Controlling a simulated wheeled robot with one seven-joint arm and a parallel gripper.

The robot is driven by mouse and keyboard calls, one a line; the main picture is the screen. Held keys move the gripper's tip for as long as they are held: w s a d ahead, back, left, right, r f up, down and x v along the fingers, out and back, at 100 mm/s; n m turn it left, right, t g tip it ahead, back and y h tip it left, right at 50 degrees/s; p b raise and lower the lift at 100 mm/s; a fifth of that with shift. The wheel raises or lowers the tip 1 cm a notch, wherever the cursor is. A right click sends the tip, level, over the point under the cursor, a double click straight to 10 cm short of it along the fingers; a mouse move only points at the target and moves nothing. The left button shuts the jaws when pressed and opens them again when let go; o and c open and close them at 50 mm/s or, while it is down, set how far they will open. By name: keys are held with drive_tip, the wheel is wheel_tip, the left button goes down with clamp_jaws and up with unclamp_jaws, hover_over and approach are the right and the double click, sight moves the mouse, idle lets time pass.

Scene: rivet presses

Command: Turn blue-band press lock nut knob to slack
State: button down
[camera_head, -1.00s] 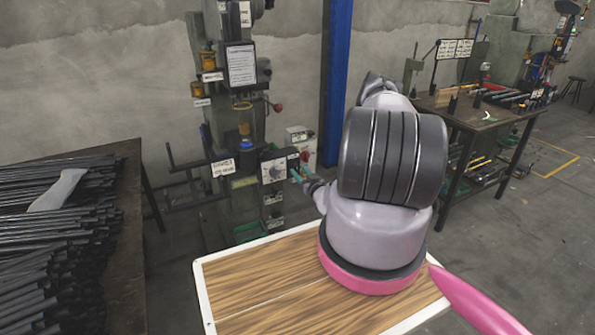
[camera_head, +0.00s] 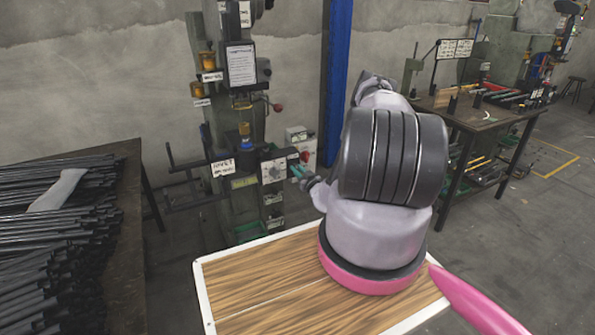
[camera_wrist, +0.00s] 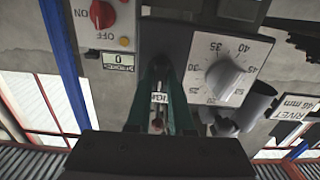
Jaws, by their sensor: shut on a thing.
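The press (camera_head: 243,95) with a blue band (camera_head: 245,130) stands left of my arm in the head view. My gripper (camera_head: 297,171) has its teal fingers at the right side of the press's white dial panel (camera_head: 273,170). In the wrist view my gripper (camera_wrist: 159,112) reaches in close to the dark press housing (camera_wrist: 182,42). The fingers are shut on a small part there, which fits the lock nut knob; they hide most of it. A small white label (camera_wrist: 158,97) shows between the fingers; its word is only partly readable.
In the wrist view, a pale dial knob (camera_wrist: 224,76) on a numbered scale sits right of the fingers. A red switch knob (camera_wrist: 103,14) marked ON and OFF and a counter (camera_wrist: 118,60) sit left. A table with dark rods (camera_head: 125,200) stands at the far left.

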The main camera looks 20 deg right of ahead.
drive_tip(key=shift+a+f+n, duration=0.1)
drive_tip(key=shift+n, duration=4.05)
drive_tip(key=shift+a+f+n, duration=0.1)
drive_tip(key=shift+n, duration=4.05)
drive_tip(key=c, duration=0.8)
unclamp_jaws()
drive_tip(key=shift+s, duration=0.1)
